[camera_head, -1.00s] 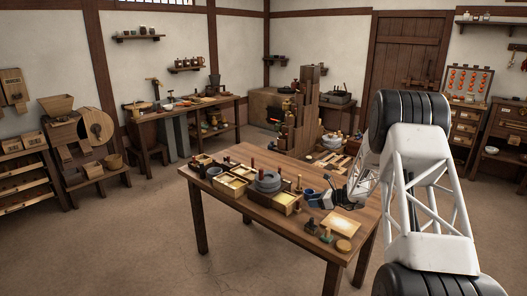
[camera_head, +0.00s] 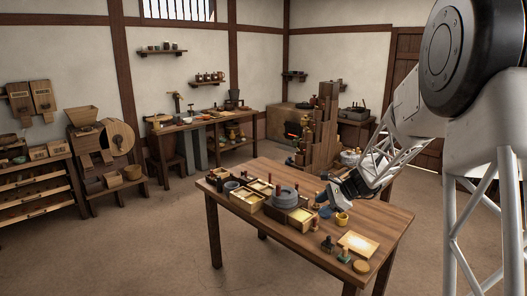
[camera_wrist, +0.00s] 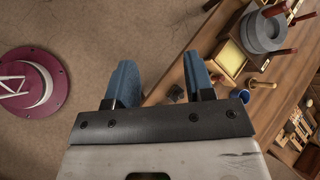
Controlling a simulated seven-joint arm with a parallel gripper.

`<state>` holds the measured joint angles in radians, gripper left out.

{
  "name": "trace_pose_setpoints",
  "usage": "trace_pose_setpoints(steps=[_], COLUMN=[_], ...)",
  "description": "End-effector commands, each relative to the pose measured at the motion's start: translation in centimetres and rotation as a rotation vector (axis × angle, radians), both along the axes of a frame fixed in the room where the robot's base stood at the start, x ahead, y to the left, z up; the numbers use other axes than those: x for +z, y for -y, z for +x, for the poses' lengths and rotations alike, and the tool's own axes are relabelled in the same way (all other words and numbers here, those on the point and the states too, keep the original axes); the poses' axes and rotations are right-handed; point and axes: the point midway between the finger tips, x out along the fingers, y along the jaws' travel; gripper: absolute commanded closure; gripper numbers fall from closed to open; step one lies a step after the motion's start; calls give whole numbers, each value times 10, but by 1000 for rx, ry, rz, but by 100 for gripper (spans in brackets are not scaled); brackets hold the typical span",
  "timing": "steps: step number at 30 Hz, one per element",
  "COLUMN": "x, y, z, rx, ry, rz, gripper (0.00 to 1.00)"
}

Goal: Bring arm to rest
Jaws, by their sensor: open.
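My gripper (camera_head: 333,198) is over the right part of the wooden table (camera_head: 385,215) in the head view, reached by my white lattice arm from the right. In the wrist view my gripper (camera_wrist: 161,82) shows two blue fingers spread apart with nothing between them. Bare floor and the table's edge lie below the fingers. A grey stone quern (camera_head: 286,196) stands on the table to the left of the gripper, and it also shows at the upper right of the wrist view (camera_wrist: 264,32). The exact height of the gripper above the table is hard to tell.
Stepped wooden blocks (camera_head: 322,135) rise behind. The floor in front is clear.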

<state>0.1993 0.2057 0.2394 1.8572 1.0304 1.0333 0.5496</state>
Motion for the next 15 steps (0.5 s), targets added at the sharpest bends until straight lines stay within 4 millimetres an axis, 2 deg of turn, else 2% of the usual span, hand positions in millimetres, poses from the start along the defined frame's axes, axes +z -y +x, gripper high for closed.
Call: trace_pose_setpoints(steps=[3, 15], x=[20, 67], y=[-9, -31], z=[-28, -125], rx=[66, 296], ry=[37, 146], rz=[-56, -249], gripper=[51, 51])
